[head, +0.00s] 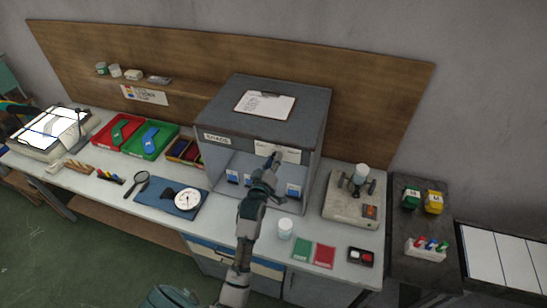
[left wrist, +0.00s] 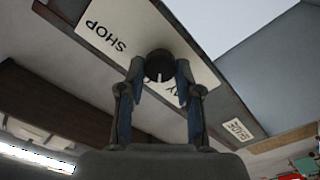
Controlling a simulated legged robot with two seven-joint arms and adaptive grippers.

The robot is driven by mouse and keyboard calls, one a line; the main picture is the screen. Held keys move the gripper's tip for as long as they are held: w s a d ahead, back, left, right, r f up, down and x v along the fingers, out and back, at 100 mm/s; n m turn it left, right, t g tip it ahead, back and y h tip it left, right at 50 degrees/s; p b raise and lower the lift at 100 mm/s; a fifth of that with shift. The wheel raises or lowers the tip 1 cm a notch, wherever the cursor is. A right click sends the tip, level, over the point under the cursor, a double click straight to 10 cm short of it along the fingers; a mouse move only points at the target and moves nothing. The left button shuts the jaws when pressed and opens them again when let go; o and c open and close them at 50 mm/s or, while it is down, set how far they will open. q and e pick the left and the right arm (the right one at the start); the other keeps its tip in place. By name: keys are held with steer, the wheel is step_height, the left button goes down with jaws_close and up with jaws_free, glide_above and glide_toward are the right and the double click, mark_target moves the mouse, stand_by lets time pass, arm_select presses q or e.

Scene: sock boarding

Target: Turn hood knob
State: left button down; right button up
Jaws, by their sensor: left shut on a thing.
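The hood (head: 317,115) is a grey box with an open front, standing on the workbench. Its knob (left wrist: 159,66) is round and dark with a short white mark, set on a pale printed panel (left wrist: 105,30) on the hood's front. My left gripper (left wrist: 160,80) has one finger on each side of the knob and is shut on it. In the head view, my left gripper (head: 272,162) reaches up to the panel and hides the knob. My right gripper is in neither view.
Blue-labelled items (head: 293,190) stand inside the hood. A white jar (head: 285,228), green card (head: 302,249) and red card (head: 324,256) lie in front. A scale-like device (head: 352,208) is at right, a blue mat (head: 158,198) at left.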

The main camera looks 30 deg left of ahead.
arm_select(q)
steer(key=shift+f+n+p, duration=0.15)
steer(key=shift+n+p, duration=0.2)
steer(key=shift+n, duration=0.25)
steer(key=c, duration=0.8)
jaws_free()
steer(key=shift+c, duration=0.2)
steer(key=shift+o, duration=0.3)
steer(key=shift+w, duration=0.2)
steer(key=shift+s, duration=0.15)
steer(key=v, duration=1.1)
steer(key=shift+s, duration=0.35)
